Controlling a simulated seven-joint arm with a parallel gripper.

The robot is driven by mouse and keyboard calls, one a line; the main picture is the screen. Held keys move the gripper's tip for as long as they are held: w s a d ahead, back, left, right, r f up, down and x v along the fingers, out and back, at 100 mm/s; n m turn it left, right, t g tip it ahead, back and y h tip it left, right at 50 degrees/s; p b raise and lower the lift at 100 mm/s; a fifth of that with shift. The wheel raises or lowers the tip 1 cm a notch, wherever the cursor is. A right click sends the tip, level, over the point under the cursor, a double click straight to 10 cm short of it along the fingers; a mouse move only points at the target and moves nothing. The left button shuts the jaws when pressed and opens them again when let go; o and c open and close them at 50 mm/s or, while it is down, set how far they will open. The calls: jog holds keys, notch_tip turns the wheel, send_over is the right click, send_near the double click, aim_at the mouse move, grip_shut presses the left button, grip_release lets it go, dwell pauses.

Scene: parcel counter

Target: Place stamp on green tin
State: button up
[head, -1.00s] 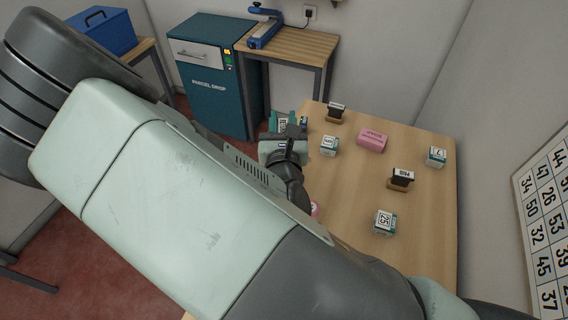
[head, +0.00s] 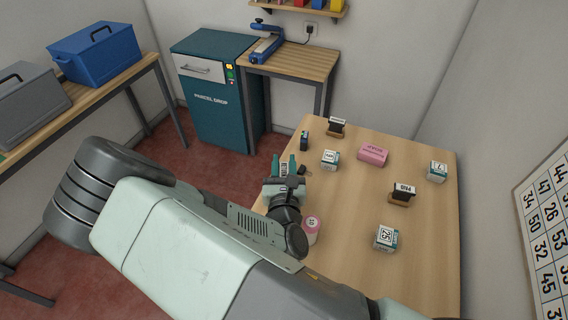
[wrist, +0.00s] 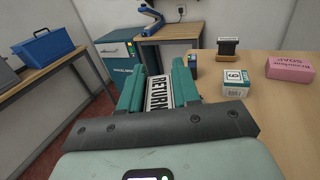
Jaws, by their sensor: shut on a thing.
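My gripper (head: 284,165) is shut on a stamp with a white label reading RETURN. In the wrist view the label (wrist: 159,92) shows between the two teal fingers (wrist: 158,80). The gripper is at the left edge of the wooden table (head: 350,190), and my palm hides the stamp's lower part. I cannot make out a green tin for certain in either view. A small dark and blue item (head: 304,141) stands on the table just beyond the gripper; it also shows in the wrist view (wrist: 193,60).
Two other stamps, one at the back (head: 336,127) and one at the right (head: 402,194), stand on the table. Numbered boxes (head: 330,160) (head: 437,171) (head: 386,238), a pink soap box (head: 373,155) and a pink jar (head: 311,229) stand there too. The table's middle is clear.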

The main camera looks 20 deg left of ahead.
jog(key=o, duration=1.1)
jog(key=shift+f, duration=0.1)
jog(key=shift+c, duration=0.2)
jog(key=shift+r, duration=0.2)
jog(key=v, duration=0.4)
jog(key=shift+s+f, duration=0.1)
jog(key=shift+s, duration=0.1)
notch_tip(320, 180, up, 7)
jog(key=shift+s+d, duration=0.15)
jog(key=shift+s, duration=0.15)
